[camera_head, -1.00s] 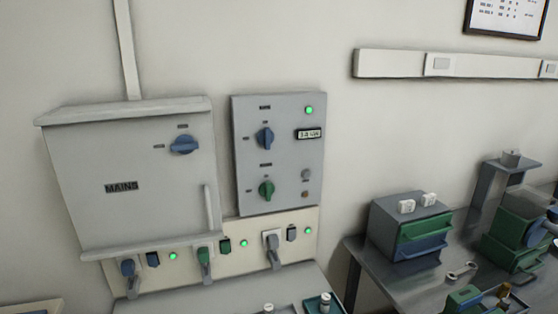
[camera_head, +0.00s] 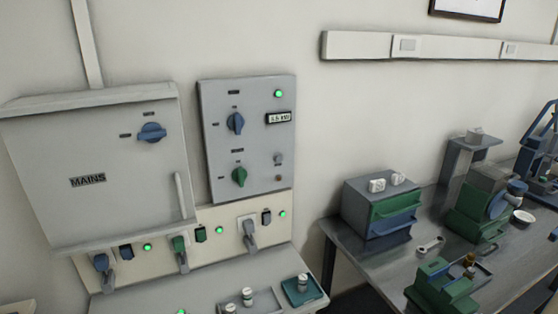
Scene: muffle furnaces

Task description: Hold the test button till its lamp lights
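A grey control panel (camera_head: 248,140) hangs on the wall. It carries a lit green lamp (camera_head: 278,93) and a small display (camera_head: 278,118). A blue rotary knob (camera_head: 236,123) and a green rotary knob (camera_head: 239,176) sit on its left side. At its lower right are a small grey round button (camera_head: 278,159) and, below it, a small dark reddish round piece (camera_head: 278,178) that looks unlit. The labels are too small to read, so I cannot tell which is the test button or its lamp. Neither of my grippers is in view.
A grey MAINS box (camera_head: 95,170) with a blue knob hangs left of the panel. Below is a strip (camera_head: 222,225) with plugs, switches and lit green lamps. A bench (camera_head: 400,265) at right holds a drawer unit (camera_head: 382,206) and green devices.

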